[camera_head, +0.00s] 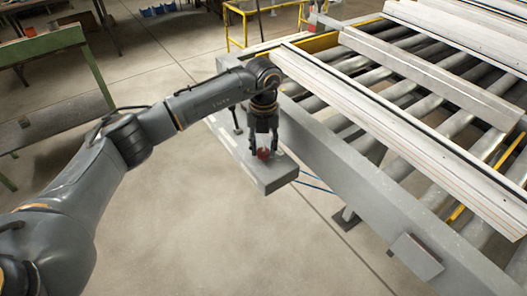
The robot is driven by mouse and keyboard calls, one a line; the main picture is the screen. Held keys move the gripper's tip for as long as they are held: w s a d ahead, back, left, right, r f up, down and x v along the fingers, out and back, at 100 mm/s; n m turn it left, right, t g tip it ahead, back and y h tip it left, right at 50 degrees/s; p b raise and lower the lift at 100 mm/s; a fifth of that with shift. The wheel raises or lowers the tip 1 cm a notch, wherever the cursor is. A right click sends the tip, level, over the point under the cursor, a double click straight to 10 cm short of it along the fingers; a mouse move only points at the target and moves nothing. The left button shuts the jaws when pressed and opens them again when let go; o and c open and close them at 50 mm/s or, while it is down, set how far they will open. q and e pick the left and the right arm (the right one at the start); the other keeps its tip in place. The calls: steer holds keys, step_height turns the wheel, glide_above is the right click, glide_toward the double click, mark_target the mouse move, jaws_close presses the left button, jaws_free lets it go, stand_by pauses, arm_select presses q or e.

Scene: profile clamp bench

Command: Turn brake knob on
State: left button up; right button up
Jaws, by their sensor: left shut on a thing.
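The brake knob (264,154) is a small red knob on the grey side ledge (268,181) of the roller bench. My left arm comes in from the left, and my left gripper (264,150) points down over the ledge. Its dark fingers are shut on the red knob, one on each side of it. The fingers cover part of the knob, and its turned position cannot be read. My right gripper is not in the view.
The roller bench (364,204) fills the right side, with long pale profiles (400,135) lying across its rollers. A green-framed rack (42,43) stands at the far left. A yellow rail (237,27) stands at the back. The floor in front of the ledge is clear.

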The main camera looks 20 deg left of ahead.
mark_target(263, 150)
arm_select(q)
steer(key=m+b, duration=0.4)
steer(key=m, duration=0.2)
steer(key=shift+f, duration=0.15)
steer(key=m+b, duration=0.1)
steer(key=m, duration=0.2)
steer(key=shift+m+b, duration=0.3)
steer(key=shift+m, duration=0.3)
steer(key=o, duration=1.2)
steer(key=shift+r, duration=0.4)
step_height(263, 150, up, 12)
steer(key=shift+f, duration=0.2)
